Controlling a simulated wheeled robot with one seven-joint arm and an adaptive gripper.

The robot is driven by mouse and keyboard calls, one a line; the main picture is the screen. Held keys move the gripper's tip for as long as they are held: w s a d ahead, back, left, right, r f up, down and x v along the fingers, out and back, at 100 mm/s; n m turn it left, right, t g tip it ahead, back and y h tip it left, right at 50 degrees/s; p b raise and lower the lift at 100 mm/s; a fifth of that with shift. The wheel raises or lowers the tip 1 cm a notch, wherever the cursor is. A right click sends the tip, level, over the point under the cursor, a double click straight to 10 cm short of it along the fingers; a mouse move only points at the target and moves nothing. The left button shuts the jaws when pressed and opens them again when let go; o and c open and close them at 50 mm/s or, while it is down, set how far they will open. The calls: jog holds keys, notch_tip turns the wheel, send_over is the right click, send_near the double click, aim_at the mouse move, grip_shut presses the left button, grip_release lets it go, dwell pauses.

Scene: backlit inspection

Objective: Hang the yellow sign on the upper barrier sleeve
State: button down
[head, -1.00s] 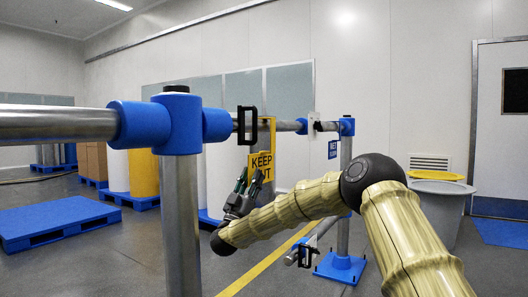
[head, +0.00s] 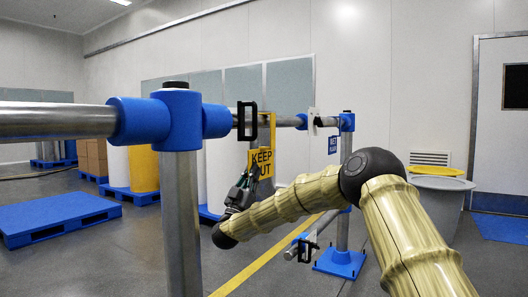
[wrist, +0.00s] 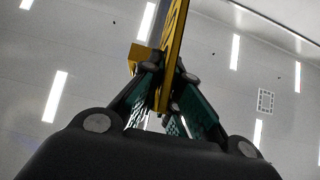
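The yellow sign (head: 261,160), lettered KEEP OUT, is upright just below and in front of the upper rail (head: 285,122). Its narrow yellow top reaches rail height; the head view does not show whether it touches the rail. My gripper (head: 250,181) is at the sign's lower part. In the wrist view, my gripper (wrist: 168,75) has its green-padded fingers closed together on both sides of the sign (wrist: 170,55), seen edge-on. A black bracket (head: 241,122) and the blue sleeve (head: 215,121) are on the upper rail, left of the sign.
A steel post (head: 181,230) stands close in front, left of my arm. A farther post has a blue foot (head: 340,263) and a blue sign (head: 333,147). A lower rail carries another black bracket (head: 304,250). A grey bin (head: 440,200) stands right; blue pallets (head: 60,217) lie left.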

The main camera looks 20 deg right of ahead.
aim_at(253, 159)
jog(key=shift+r, duration=0.15)
jog(key=shift+r+p, duration=1.3)
jog(key=shift+r, duration=0.8)
jog(key=s+d, duration=0.6)
jog(key=s, duration=0.2)
dwell(1.2)
dwell(1.5)
